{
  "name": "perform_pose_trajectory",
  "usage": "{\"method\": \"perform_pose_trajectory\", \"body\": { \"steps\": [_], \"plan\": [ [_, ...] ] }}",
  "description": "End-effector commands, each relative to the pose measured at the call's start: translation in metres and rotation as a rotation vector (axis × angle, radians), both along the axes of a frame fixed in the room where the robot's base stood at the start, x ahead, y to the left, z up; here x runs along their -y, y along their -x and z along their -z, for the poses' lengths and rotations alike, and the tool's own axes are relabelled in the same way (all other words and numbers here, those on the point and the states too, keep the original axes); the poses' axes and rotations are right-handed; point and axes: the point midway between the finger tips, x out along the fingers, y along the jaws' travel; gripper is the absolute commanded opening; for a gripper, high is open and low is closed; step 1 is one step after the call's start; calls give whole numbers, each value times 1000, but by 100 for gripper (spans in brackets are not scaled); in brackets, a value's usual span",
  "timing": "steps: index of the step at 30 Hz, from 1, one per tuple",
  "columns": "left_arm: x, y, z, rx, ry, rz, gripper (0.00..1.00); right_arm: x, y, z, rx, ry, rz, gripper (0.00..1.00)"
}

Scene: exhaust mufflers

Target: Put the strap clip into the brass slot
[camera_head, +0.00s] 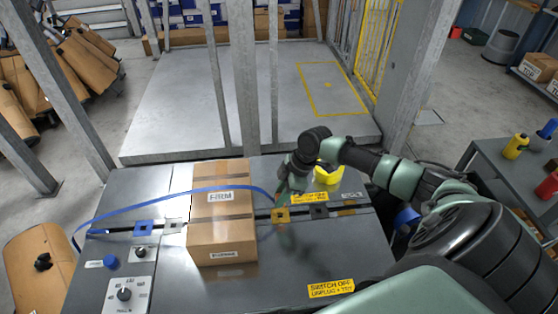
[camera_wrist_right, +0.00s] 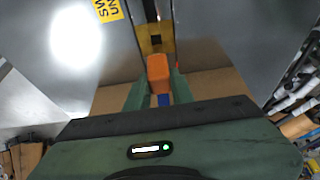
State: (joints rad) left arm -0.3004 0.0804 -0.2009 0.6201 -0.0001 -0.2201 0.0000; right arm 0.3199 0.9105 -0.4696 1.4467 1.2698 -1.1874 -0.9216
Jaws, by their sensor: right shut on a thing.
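The strap clip (camera_wrist_right: 158,72) is orange, on the end of a blue strap (camera_head: 180,194). My right gripper (camera_head: 279,197) is shut on the clip, with green fingers on both sides of it in the wrist view (camera_wrist_right: 156,92). The brass slot (camera_head: 280,215) is a square plate with a dark opening in the bench's channel, right of the box. In the wrist view the brass slot (camera_wrist_right: 155,38) lies just beyond the clip, roughly in line with it. The clip looks apart from the slot, but the exact gap cannot be told. My left gripper is out of view.
A cardboard box (camera_head: 222,240) stands on the metal bench (camera_head: 290,270), the strap passing over it. A dark slot plate (camera_head: 319,212), a grey one (camera_head: 173,226) and a blue one (camera_head: 144,228) share the channel. A yellow object (camera_head: 329,174) stands behind my right wrist.

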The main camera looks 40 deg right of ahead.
Motion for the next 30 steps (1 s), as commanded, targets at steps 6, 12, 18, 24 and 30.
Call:
{"method": "perform_pose_trajectory", "body": {
  "steps": [6,12,18,24,30],
  "plan": [
    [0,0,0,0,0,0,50,0,0,0,0,0,0,0],
    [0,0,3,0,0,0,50,0,0,5,0,0,0,0],
    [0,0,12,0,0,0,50,0,0,18,-2,0,1,0],
    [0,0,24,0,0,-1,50,0,0,37,-2,1,1,0],
    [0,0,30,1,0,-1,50,0,0,47,-1,2,-1,0]
  ]
}}
